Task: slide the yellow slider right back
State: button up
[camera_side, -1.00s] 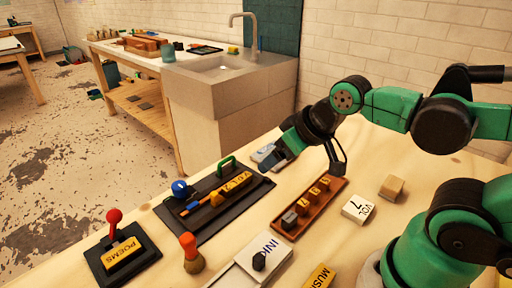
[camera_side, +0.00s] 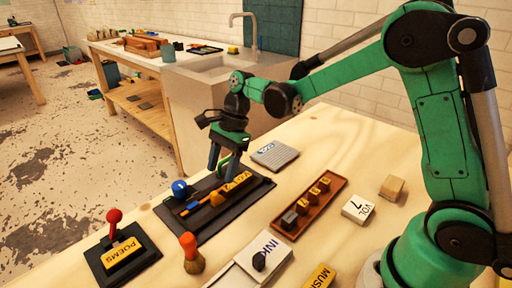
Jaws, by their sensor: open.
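The yellow slider (camera_side: 217,198) is a small knob on a slot with an orange and blue strip, on the dark control panel (camera_side: 208,229). It sits near the middle of the panel, beside a yellow label (camera_side: 239,178). My gripper (camera_side: 223,176) points down over the back part of the panel with its two fingers apart. It is open and empty, a little behind and above the slider. The fingers partly hide the label and the green handle (camera_side: 226,159). I cannot tell whether a fingertip touches the panel.
The same panel carries a blue knob (camera_side: 180,188). A grey-white box (camera_side: 275,154) lies behind it, and a brown rack of blocks (camera_side: 323,194) stands to its right. A red lever (camera_side: 114,216) and an orange-topped peg (camera_side: 190,250) are nearer the front.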

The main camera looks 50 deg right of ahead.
aim_at(215, 192)
jog(key=shift+w+a+f, duration=0.1)
jog(key=shift+w+f, duration=0.05)
jog(key=shift+f, duration=0.2)
jog(key=shift+x, duration=2.65)
grip_shut()
